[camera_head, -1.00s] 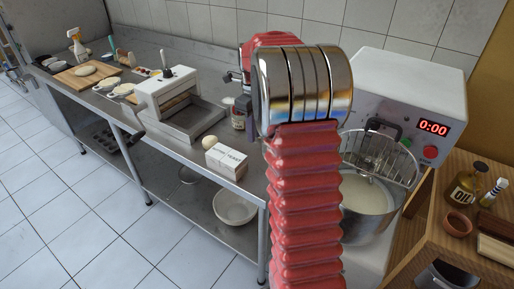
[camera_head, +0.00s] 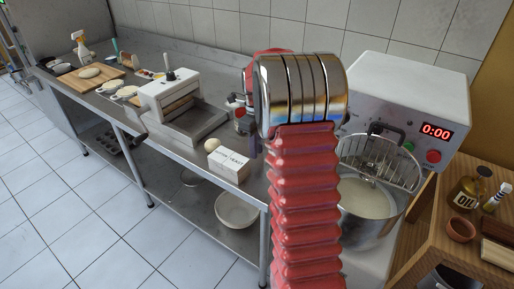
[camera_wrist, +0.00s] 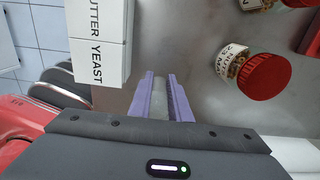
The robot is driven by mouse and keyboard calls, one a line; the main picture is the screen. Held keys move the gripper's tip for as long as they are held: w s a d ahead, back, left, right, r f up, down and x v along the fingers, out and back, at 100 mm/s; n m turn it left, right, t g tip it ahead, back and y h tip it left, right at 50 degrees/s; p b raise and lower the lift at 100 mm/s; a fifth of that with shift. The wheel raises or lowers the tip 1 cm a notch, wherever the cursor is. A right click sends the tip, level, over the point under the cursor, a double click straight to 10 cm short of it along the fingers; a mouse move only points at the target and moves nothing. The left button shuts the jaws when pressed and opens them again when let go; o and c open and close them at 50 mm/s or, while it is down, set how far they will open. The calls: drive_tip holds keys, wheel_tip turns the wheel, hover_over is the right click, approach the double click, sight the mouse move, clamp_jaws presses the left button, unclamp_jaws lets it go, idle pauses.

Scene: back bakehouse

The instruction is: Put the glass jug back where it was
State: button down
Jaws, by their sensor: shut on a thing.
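My gripper (camera_wrist: 161,100), with purple fingers, is over the steel worktop (camera_wrist: 185,45) in the wrist view. It is shut on a narrow, greyish, see-through-looking piece (camera_wrist: 160,103), which I take for part of the glass jug. The rest of the jug cannot be made out. In the head view my arm hides most of the gripper; a bit of purple finger shows left of the arm, near the worktop's right end.
A white box (camera_head: 229,165) marked yeast stands close left of my gripper. A red-lidded jar (camera_wrist: 262,76) stands to its right in the wrist view. A press-like machine (camera_head: 180,105) is farther left. A mixer (camera_head: 410,90) with a bowl (camera_head: 365,215) stands right of my arm.

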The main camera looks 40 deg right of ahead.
drive_tip(key=c, duration=1.6)
unclamp_jaws()
drive_tip(key=shift+c, duration=0.2)
wheel_tip(320, 180, up, 12)
drive_tip(key=shift+r, duration=0.1)
